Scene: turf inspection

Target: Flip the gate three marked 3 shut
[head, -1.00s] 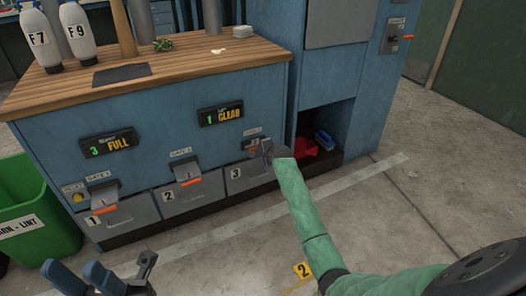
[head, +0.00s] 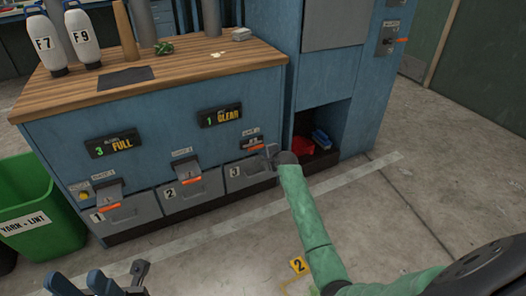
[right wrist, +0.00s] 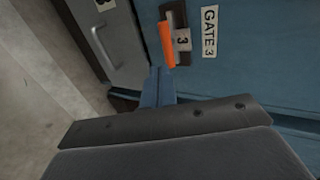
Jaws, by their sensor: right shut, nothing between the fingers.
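Gate three is a small plate marked 3 with an orange grip (head: 254,147), on the blue cabinet front above drawer 3. In the right wrist view the orange grip (right wrist: 167,42) hangs along the lower edge of the plate, beside the GATE 3 label. My right gripper (head: 271,150) is just right of the gate in the head view, shut and empty. Its blue fingertips (right wrist: 158,84) are together, below the grip and apart from it. My left gripper (head: 72,272) is at the bottom left, open and empty, far from the gate.
Gate 1 (head: 109,196) and gate 2 (head: 187,172) have larger grey flaps with orange edges. Drawer 3 (head: 248,176) lies under gate three. An open cubby (head: 318,133) with a red cloth is to the right. A green bin (head: 40,205) stands at left.

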